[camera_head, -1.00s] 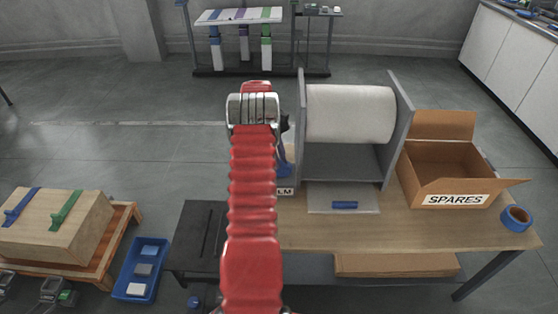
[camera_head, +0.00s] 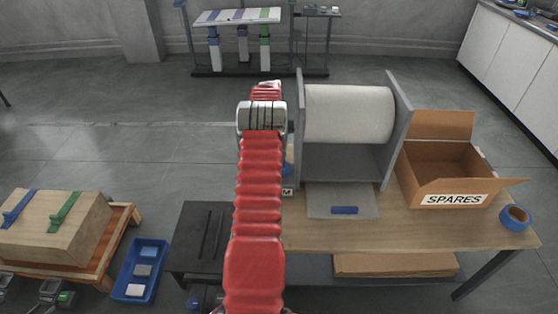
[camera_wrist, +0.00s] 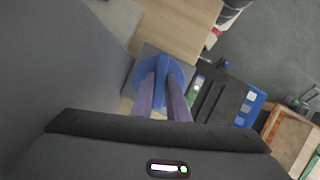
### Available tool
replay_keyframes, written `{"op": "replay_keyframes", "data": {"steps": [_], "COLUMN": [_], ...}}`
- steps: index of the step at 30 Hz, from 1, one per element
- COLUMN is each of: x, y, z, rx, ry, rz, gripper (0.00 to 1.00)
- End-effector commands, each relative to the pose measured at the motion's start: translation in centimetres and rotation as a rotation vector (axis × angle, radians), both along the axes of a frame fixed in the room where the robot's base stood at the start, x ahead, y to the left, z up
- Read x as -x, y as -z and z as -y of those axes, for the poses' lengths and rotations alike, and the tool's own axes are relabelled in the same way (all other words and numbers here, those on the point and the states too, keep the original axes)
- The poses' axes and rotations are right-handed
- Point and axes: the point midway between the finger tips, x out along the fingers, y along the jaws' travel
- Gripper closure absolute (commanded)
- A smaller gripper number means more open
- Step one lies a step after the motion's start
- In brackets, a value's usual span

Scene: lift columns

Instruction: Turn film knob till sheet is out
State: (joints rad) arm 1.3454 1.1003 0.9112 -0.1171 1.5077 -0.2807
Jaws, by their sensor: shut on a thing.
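The film knob is a round blue disc with a raised bar (camera_wrist: 163,63) in the wrist view. My gripper (camera_wrist: 162,88) has its two fingers on either side of that bar, shut on it. In the head view my red arm hides the gripper and nearly all of the knob. The white film roll (camera_head: 348,114) sits between the grey side plates of the dispenser (camera_head: 340,163). A thin pale sheet (camera_head: 322,199) sticks out at the front below the roll, with a blue strip (camera_head: 344,210) near its front edge. The sheet lies over the bench.
An open SPARES box (camera_head: 452,166) and a blue tape ring (camera_head: 515,217) are on the wooden bench (camera_head: 430,226) to the right. A dark slotted plate (camera_head: 200,235) adjoins on the left. A blue tray (camera_head: 141,268) and a wooden crate (camera_head: 50,226) stand farther left.

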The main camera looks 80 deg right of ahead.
Motion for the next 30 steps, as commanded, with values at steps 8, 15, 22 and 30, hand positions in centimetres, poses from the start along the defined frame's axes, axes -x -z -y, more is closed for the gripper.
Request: {"op": "replay_keyframes", "data": {"steps": [8, 15, 22, 30], "x": [0.0, 0.0, -0.2, -1.1], "y": [-0.1, 0.0, -0.4, -3.3], "z": [0.1, 0.1, 0.2, 1.2], "rx": [0.004, 0.002, 0.002, 0.005], "ry": [-0.002, -0.003, -0.005, -0.015], "rz": [0.001, 0.0, 0.0, 0.001], "gripper": [0.74, 0.67, 0.67, 0.67]}}
